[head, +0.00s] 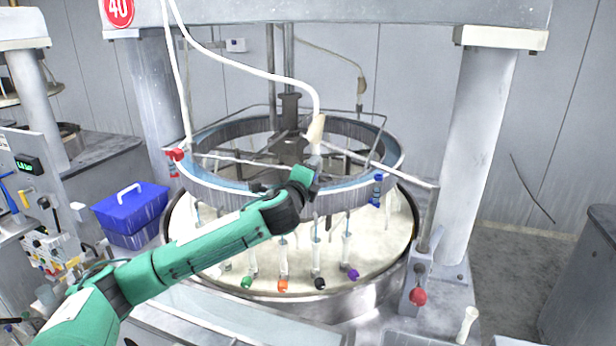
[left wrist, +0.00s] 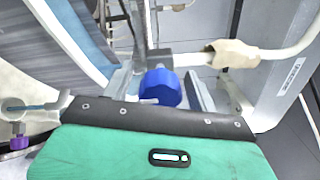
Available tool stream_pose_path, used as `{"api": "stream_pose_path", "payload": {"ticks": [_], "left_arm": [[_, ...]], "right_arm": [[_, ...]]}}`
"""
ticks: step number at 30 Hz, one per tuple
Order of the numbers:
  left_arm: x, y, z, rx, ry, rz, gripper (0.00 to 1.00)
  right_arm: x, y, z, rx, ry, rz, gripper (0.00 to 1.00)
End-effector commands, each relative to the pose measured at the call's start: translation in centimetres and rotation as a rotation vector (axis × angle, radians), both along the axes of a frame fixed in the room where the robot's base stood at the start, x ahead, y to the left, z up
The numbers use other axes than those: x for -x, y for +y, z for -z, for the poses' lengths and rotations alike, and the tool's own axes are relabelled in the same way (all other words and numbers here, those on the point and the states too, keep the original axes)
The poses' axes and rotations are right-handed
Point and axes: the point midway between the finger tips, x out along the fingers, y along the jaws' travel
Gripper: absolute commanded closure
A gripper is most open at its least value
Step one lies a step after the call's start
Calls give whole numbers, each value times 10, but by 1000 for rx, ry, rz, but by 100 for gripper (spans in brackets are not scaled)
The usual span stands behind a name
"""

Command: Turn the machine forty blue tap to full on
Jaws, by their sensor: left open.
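The blue tap (left wrist: 162,88) shows in the left wrist view as a round blue knob on a grey pipe, beside a white hose with a beige wrapped joint (left wrist: 232,54). My left gripper (left wrist: 160,78) is open, with one finger on each side of the knob. Whether the fingers touch it I cannot tell. In the head view my left gripper (head: 313,163) is over the machine's ring, close to the wrapped hose end (head: 316,128). My wrist hides the tap there. The machine bears a red 40 sign (head: 118,11). My right gripper is not in view.
The blue-rimmed ring (head: 220,130) surrounds the tap area above a pale platen (head: 400,232). Several coloured caps hang along the front, with a blue-capped fitting (head: 377,190) at right. A red tap (head: 176,155) is at left, a red knob (head: 418,297) at front right.

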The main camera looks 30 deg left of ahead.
Motion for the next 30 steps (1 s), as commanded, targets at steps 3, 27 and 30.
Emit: {"api": "stream_pose_path", "payload": {"ticks": [3,27,30], "left_arm": [[6,-2,2,0,-1,1,41],[130,-31,2,-1,-1,0,41],[133,-32,1,-1,0,0,41]], "right_arm": [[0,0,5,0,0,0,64],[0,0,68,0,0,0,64],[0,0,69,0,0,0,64]]}}
